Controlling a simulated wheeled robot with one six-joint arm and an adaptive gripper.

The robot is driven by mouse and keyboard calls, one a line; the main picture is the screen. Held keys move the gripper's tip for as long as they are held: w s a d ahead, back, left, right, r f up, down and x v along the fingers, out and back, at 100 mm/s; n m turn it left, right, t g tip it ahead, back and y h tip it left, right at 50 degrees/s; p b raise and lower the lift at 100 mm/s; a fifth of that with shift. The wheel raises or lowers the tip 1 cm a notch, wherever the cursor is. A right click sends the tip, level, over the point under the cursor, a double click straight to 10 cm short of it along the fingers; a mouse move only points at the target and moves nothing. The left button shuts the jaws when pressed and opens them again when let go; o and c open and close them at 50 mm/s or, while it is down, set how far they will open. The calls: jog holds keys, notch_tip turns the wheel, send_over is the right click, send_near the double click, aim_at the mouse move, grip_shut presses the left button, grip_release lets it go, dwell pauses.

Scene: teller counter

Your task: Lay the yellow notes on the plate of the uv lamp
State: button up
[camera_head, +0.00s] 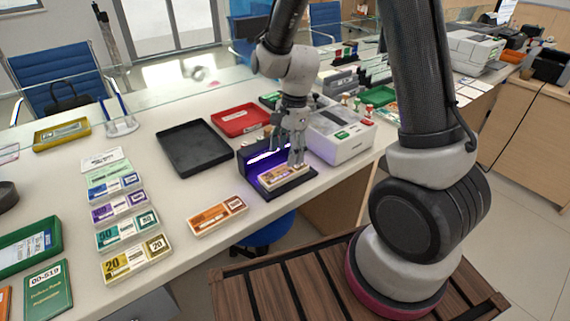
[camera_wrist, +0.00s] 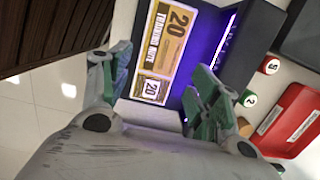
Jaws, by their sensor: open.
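A bundle of yellow notes marked 20 (camera_wrist: 172,38) lies flat on the plate of the uv lamp (camera_wrist: 203,30), under its purple glow. The same notes (camera_head: 279,177) show on the lamp's dark plate (camera_head: 286,190) in the head view. My gripper (camera_head: 287,150) is over the plate, pointing down. In the wrist view, my gripper (camera_wrist: 158,75) is open, with one finger to each side of the notes' near end. I cannot tell whether a finger touches them. Another yellow 20 stack (camera_head: 137,260) lies at the front left of the counter.
An orange bundle (camera_head: 217,214) lies left of the lamp. A black tray (camera_head: 194,148) and a red tray (camera_head: 241,120) stand behind. A white machine (camera_head: 340,135) stands close on the right. Green, purple and blue note stacks line the left. Counter between them and the orange bundle is clear.

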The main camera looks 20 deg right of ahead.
aim_at(290, 168)
jog(key=s+d+r+n+t, duration=0.1)
jog(key=s+d+r+n, duration=0.3)
jog(key=r, duration=0.5)
jog(key=s+d+r+n+t, duration=0.25)
jog(key=s+d+r, duration=0.2)
jog(key=r, duration=0.55)
jog(key=s+d+r+n+h, duration=0.1)
jog(key=s+d+r+n, duration=0.1)
jog(key=s+n, duration=0.2)
jog(key=s+d+r+n+t, duration=0.1)
jog(key=s+d+r+n, duration=0.1)
jog(key=s, duration=0.4)
jog(key=shift+s+d+r+n+h, duration=0.25)
jog(key=shift+s+d+n+h, duration=0.15)
jog(key=shift+d+n, duration=0.5)
